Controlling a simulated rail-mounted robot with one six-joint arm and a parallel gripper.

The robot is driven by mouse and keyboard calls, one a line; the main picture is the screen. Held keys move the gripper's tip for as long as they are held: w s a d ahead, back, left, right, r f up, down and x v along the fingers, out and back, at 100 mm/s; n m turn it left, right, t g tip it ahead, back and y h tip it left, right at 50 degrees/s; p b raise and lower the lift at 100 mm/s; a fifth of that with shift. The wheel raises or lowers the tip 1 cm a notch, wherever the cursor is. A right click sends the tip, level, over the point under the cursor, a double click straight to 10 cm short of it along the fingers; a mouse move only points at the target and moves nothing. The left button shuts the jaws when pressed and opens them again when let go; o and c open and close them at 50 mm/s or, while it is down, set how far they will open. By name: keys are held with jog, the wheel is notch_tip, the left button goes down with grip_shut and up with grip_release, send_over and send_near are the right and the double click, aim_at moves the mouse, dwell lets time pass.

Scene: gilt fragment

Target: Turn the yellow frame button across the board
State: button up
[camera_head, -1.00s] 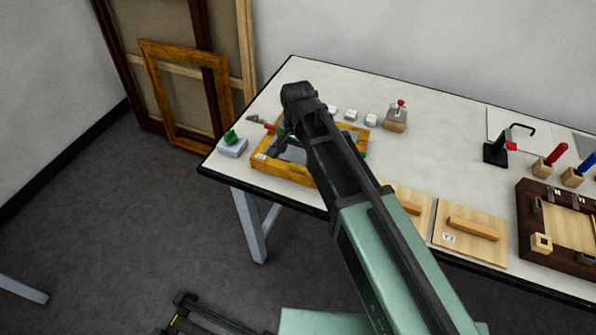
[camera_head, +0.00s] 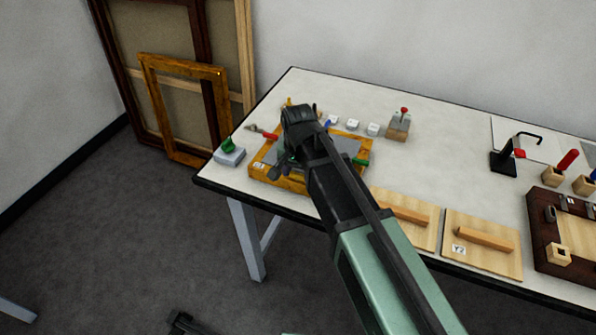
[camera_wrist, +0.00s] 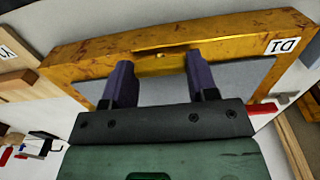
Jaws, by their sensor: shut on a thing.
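The gilt frame (camera_wrist: 228,36) lies flat near the table's left end, its label in one corner, around a grey board (camera_wrist: 160,90); the frame also shows in the head view (camera_head: 267,178). My gripper (camera_wrist: 159,62) has its purple fingers at the inner edge of the labelled front rail. The yellow frame button (camera_wrist: 160,54) is between the fingertips, shut on it; its gilt-like colour blends with the rail, so its angle is hard to tell. In the head view my gripper (camera_head: 284,170) covers this spot. A red button (camera_head: 262,132) and a green button (camera_head: 361,160) sit on the frame's sides.
A grey block with a green knob (camera_head: 229,153) stands left of the frame. White blocks (camera_head: 352,125) and a red-topped block (camera_head: 398,124) stand behind. Wooden boards with handles (camera_head: 483,245) lie to the right. Framed canvases (camera_head: 182,108) lean on the wall.

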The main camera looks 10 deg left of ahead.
jog(key=shift+n, duration=0.3)
jog(key=n, duration=0.3)
jog(key=shift+n, duration=0.3)
jog(key=n, duration=0.9)
jog(key=shift+n, duration=2.3)
jog(key=o, duration=0.9)
jog(key=shift+o, duration=0.2)
